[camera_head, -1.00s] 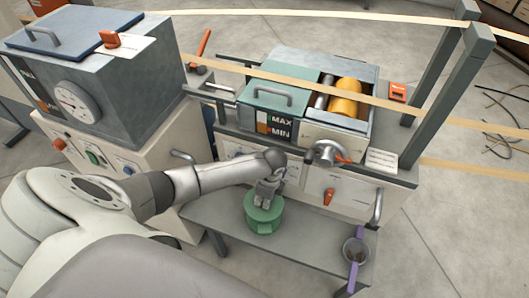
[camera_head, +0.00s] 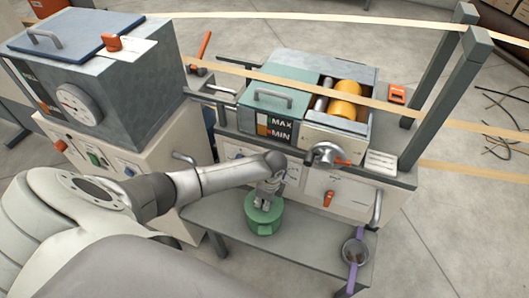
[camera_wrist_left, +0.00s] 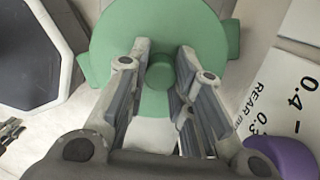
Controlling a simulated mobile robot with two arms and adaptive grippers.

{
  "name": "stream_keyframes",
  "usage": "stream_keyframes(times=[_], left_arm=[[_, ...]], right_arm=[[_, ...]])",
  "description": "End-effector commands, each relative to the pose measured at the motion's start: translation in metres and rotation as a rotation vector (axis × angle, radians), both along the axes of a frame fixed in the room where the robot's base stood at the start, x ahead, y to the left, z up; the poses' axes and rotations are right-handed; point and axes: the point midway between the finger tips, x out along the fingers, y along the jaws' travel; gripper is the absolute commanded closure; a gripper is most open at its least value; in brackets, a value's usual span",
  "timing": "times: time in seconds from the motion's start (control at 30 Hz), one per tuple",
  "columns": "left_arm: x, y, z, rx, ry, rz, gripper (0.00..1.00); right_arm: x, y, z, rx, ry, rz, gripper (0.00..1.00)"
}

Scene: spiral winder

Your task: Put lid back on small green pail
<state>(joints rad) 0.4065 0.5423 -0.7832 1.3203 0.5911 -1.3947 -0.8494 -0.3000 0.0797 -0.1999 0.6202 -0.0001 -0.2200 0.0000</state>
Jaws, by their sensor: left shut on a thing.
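The small green pail (camera_head: 265,226) stands on the low grey bench in the head view. Its round green lid (camera_wrist_left: 165,25) lies across the pail's top and fills the upper middle of the left wrist view. Two green side lugs of the pail show past the lid's edge there. My left gripper (camera_head: 265,202) is above the pail, pointing down, its fingers (camera_wrist_left: 162,65) shut on the knob (camera_wrist_left: 160,76) of the lid. I cannot tell whether the lid is fully seated all round. My right gripper is not in view.
A ladle or cup (camera_head: 354,251) with a purple handle is at the bench's right end. The winder machine (camera_head: 325,185) with its handles stands behind the grey bench (camera_head: 315,248). A large grey box machine (camera_head: 135,85) is at the left.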

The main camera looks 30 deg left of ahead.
Motion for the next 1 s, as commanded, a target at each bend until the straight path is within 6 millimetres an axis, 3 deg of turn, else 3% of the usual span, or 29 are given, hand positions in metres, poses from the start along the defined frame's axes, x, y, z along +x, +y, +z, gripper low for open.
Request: stream_keyframes(times=[0.3,0.33,0.5,0.73,0.9,1.0], left_arm=[[0.0001,-0.0003,-0.0001,0.0,0.0,0.0,0.99],[0.0001,-0.0003,-0.0001,0.0,0.0,0.0,0.76],[0.0001,-0.0003,-0.0001,0.0,0.0,0.0,0.54],[0.0001,-0.0003,-0.0001,0.0,0.0,0.0,0.53],[0.0,-0.0003,-0.0002,0.0,0.0,0.0,0.32],[0.0,-0.0003,-0.0002,0.0,0.0,0.0,0.32]], right_arm=[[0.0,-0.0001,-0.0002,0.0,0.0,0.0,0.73],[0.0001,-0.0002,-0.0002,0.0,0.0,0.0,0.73],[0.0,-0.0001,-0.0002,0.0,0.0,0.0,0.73],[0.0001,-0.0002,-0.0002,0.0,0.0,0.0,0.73],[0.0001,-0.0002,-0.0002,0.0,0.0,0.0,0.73],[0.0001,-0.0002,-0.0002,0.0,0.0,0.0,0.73]])
